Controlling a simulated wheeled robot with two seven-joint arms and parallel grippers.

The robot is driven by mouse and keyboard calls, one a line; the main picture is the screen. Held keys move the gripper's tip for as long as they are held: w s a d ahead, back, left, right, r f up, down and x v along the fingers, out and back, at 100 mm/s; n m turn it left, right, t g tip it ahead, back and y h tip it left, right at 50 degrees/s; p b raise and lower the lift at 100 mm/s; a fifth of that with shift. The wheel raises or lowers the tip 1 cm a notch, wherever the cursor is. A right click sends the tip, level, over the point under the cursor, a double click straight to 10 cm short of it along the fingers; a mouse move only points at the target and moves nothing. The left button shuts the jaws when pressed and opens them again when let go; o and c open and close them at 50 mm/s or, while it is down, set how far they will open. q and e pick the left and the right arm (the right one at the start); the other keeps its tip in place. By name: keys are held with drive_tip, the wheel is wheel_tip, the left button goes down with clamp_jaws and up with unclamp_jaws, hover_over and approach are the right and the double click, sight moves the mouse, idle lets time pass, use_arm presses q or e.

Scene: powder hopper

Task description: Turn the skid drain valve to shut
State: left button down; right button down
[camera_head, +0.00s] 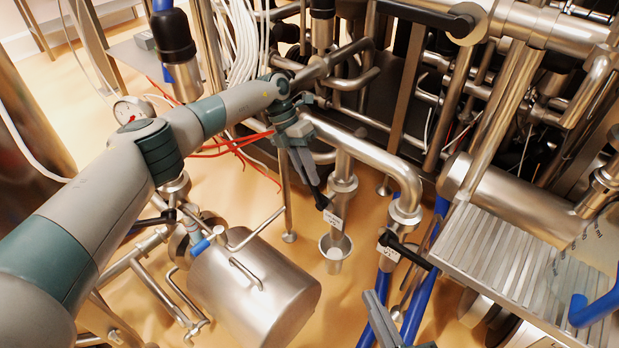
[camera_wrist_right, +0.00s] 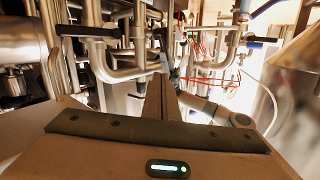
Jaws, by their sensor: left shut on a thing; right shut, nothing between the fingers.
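A drain valve with a black lever handle (camera_head: 322,200) and a small white tag (camera_head: 333,220) sits on a vertical steel pipe, above a small steel cup (camera_head: 335,246). My left gripper (camera_head: 314,186) reaches down from the left and is shut on the black lever handle, whose upper part the fingers hide. A second black lever (camera_head: 409,252) with a white tag (camera_head: 388,240) is to the right, on another pipe, apart from the left gripper. My right gripper (camera_head: 374,302) is low in the head view, shut and empty; its fingers also show in the right wrist view (camera_wrist_right: 162,88).
A steel tank (camera_head: 255,290) lies below my left arm. A ribbed metal step (camera_head: 500,260) stands at the right. Dense pipework and blue hoses (camera_head: 415,310) surround the valves. Red wires (camera_head: 235,148) hang behind my left wrist. Open floor shows around the cup.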

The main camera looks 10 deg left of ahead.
use_arm(q)
drive_tip(key=shift+w+a+f+b, duration=0.2)
drive_tip(key=shift+f+b, duration=0.05)
drive_tip(key=shift+b, duration=0.55)
drive_tip(key=shift+w+a+h+b, duration=0.2)
drive_tip(key=shift+h+b, duration=0.3)
drive_tip(key=shift+b, duration=0.2)
drive_tip(key=shift+a+f+g+b, duration=0.1)
drive_tip(key=shift+g+b, duration=0.2)
drive_tip(key=shift+b, duration=0.2)
use_arm(e)
drive_tip(key=s+r+t+y, duration=0.3)
drive_tip(key=r+t, duration=0.6)
drive_tip(key=r, duration=0.5)
drive_tip(key=shift+s+d+r, duration=0.15)
drive_tip(key=shift+s+d, duration=0.15)
drive_tip(key=shift+d, duration=0.05)
use_arm(q)
drive_tip(key=c, duration=1.6)
unclamp_jaws()
drive_tip(key=shift+c, duration=0.2)
